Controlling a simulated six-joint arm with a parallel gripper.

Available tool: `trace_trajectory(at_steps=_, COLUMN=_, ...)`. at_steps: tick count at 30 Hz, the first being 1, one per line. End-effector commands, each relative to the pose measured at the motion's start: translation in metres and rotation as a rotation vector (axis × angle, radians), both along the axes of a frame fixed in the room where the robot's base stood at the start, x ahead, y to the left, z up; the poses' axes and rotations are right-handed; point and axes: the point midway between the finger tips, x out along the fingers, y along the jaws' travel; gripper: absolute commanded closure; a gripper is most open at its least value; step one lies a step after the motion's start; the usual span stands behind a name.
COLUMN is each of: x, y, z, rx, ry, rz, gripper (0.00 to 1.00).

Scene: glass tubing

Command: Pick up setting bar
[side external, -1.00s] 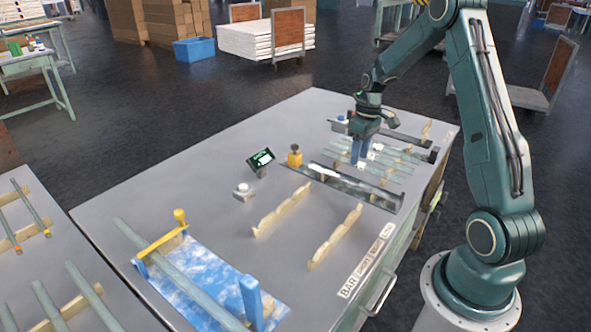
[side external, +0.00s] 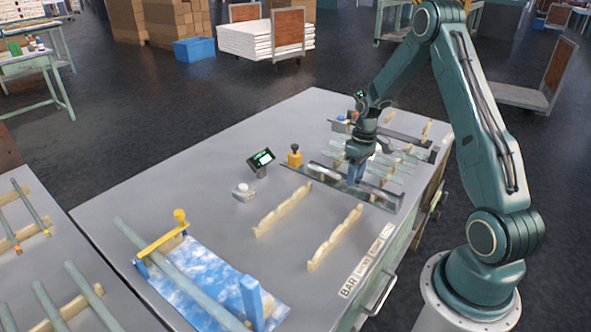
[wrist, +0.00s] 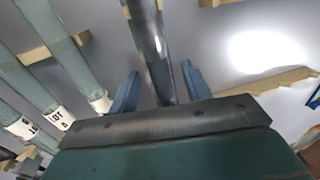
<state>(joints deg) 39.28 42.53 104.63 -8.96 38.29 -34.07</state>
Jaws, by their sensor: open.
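A long shiny bar lies in a dark channel (side external: 385,198) on the bench in the side view; I take it for the setting bar (side external: 327,173). In the wrist view the bar (wrist: 153,42) runs up the middle of the picture. My gripper (side external: 355,176) is over the channel, pointing down. In the wrist view its blue fingers (wrist: 160,84) are open, one on either side of the bar. I cannot tell how close the fingertips are to it in height. My gripper hides part of the bar in the side view.
Several labelled glass tubes (wrist: 72,62) lie on wooden supports beside the channel. A yellow-topped post (side external: 294,155) stands at its far end. A small display (side external: 261,160) and notched wooden racks (side external: 335,237) are nearby. A blue sky-patterned panel (side external: 200,277) lies at the front left.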

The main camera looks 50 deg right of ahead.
Motion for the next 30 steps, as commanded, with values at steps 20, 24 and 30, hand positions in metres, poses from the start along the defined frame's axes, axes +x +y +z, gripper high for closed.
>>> trace_trajectory(at_steps=20, x=-0.0001, y=0.0010, z=-0.0071, rx=-0.001, ry=0.000, rz=-0.001, gripper=0.62)
trace_trajectory(at_steps=24, x=-0.0001, y=0.0010, z=-0.0070, rx=0.000, ry=0.000, rz=-0.001, gripper=0.89)
trace_trajectory(at_steps=30, x=0.0003, y=0.0007, z=-0.0065, rx=-0.001, ry=-0.002, rz=0.000, gripper=1.00)
